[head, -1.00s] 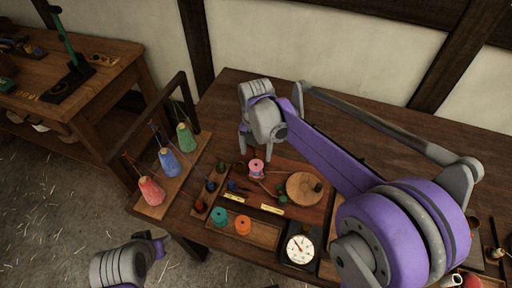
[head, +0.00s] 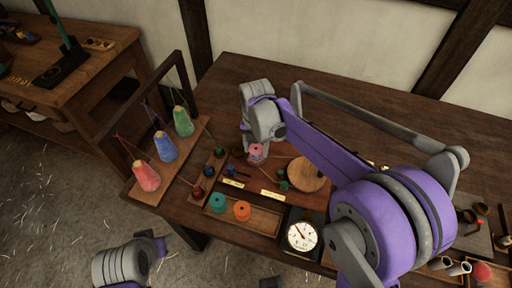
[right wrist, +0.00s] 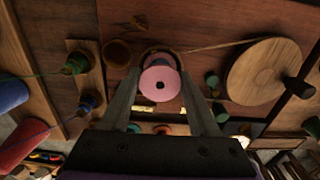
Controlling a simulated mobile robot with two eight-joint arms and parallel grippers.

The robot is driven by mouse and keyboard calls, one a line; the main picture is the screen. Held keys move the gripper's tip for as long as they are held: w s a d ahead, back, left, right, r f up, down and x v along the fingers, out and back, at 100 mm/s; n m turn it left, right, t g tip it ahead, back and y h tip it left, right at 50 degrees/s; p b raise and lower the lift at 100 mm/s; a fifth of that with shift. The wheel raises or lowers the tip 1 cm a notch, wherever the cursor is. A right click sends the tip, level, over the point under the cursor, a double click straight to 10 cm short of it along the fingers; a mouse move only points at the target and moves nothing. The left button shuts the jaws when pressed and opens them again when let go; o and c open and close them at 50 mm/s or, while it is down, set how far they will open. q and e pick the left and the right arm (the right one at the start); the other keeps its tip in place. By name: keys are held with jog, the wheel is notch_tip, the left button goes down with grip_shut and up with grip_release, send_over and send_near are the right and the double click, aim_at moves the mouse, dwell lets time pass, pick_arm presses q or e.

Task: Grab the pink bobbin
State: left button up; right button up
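The pink bobbin (head: 256,152) stands on the wooden board on the workbench. My right gripper (right wrist: 161,80) is open, with one finger on each side of the bobbin and narrow gaps showing. In the head view the right gripper (head: 254,146) reaches down at the bobbin and partly covers it. My left gripper (head: 155,245) is at the lower left, off the bench; its finger spacing is unclear.
Teal (head: 218,203) and orange (head: 242,210) spools sit in a front tray. A round wooden disc (head: 307,174) is right of the bobbin, a dial gauge (head: 301,236) in front. A rack with red, blue and green cones (head: 163,146) stands left. Small dark spools lie close by.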

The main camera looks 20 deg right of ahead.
jog(key=c, duration=0.5)
jog(key=shift+r+p, duration=2.2)
jog(key=shift+r, duration=1.9)
pick_arm(q)
jog(key=r, duration=0.2)
jog(key=w+r, duration=0.1)
jog(key=r, duration=0.2)
jog(key=shift+w+r, duration=0.3)
jog(key=shift+w, duration=0.1)
pick_arm(e)
jog(key=shift+f, duration=0.1)
pick_arm(q)
jog(key=shift+s, duration=0.15)
pick_arm(e)
jog(key=shift+s, duration=0.15)
